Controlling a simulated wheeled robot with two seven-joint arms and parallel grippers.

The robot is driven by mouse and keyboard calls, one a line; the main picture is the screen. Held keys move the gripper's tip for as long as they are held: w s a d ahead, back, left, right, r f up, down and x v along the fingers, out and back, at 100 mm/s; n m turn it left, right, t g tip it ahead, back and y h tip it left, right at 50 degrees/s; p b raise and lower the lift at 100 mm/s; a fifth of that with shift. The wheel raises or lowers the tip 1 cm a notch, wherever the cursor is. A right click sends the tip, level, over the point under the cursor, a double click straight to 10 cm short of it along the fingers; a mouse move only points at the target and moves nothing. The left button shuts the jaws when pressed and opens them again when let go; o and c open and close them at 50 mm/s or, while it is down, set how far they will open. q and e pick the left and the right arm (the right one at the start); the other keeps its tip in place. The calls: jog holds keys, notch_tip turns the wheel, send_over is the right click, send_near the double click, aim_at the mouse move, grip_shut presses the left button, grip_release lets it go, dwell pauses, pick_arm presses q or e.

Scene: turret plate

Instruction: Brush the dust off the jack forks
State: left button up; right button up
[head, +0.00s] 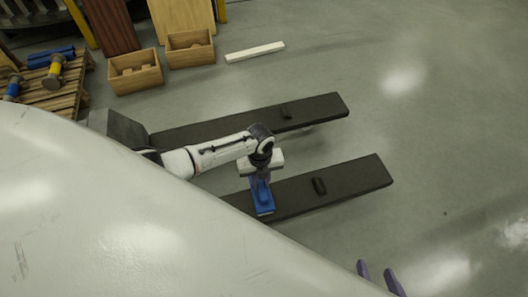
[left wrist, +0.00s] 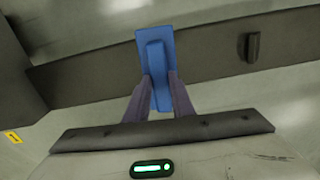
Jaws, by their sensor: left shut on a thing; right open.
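The two dark jack forks lie side by side, the far fork (head: 235,122) and the near fork (head: 350,182) in the head view. My left gripper (head: 261,183) is shut on a blue brush (head: 265,204) over the near fork. In the left wrist view the brush (left wrist: 156,62) sits between the fingers, over the dark fork (left wrist: 205,55); whether it touches the fork is unclear. My right gripper (head: 381,277) shows only as two spread purple fingertips at the bottom edge. I cannot make out dust on the forks.
A small dark lump (head: 319,186) sits on the near fork and another (head: 286,114) on the far fork. Two wooden boxes (head: 135,73) (head: 190,49), a pallet (head: 68,88) and a white bar (head: 255,52) lie behind. The floor at right is clear.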

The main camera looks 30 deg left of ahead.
pick_arm(q)
jog(key=shift+r+p, duration=1.35)
jog(key=shift+r, duration=0.35)
